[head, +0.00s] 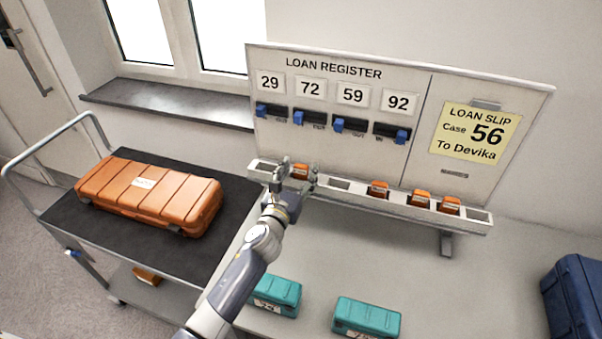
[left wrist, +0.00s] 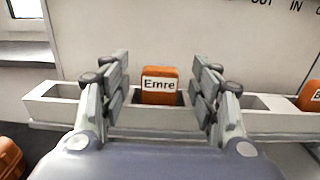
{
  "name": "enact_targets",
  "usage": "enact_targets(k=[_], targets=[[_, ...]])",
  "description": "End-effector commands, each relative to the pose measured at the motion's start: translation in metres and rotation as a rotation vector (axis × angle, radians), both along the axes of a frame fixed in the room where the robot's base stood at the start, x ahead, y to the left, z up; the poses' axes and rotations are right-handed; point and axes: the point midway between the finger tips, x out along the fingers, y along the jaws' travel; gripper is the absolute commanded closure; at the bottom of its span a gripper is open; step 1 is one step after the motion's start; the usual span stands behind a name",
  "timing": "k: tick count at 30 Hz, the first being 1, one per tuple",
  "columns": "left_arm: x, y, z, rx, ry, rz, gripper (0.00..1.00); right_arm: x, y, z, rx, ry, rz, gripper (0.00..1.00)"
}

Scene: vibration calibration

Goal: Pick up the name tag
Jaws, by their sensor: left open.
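An orange name tag reading "Emre" (left wrist: 160,86) stands in a slot of the white rack. In the left wrist view it is centred between the fingers of my left gripper (left wrist: 162,95), which is open and does not visibly touch it. In the head view the same tag (head: 300,171) shows just behind my left gripper (head: 294,180). More orange tags, such as one in the middle (head: 378,188) and one further right (head: 449,205), stand in the rack (head: 345,194). Their names are too small to read. My right gripper is not in view.
The loan register board (head: 340,120) rises behind the rack, with a yellow loan slip (head: 475,133) reading 56, Devika. Teal cases (head: 367,316) stand on the table. A cart (head: 100,225) at the left carries an orange case (head: 150,196). A dark blue case (head: 580,297) stands right.

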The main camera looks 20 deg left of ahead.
Motion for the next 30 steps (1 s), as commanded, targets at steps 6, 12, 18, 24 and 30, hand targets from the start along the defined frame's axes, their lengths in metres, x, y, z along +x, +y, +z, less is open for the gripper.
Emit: enact_targets(k=[6, 12, 18, 24, 30], targets=[[0.020, 0.000, 0.001, 0.000, 0.000, 0.000, 0.43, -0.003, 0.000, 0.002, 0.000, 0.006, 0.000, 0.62], [0.022, -0.001, 0.000, 0.001, 0.000, 0.000, 0.43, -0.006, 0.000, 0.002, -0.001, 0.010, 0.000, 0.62], [0.022, -0.001, 0.000, 0.001, 0.000, 0.000, 0.66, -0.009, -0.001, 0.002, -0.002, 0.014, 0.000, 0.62], [0.021, -0.001, 0.000, 0.001, 0.000, 0.000, 0.88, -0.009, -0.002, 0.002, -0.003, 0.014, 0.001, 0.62], [0.021, -0.001, 0.000, 0.002, 0.000, 0.000, 0.88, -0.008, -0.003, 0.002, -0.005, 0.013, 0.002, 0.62]])
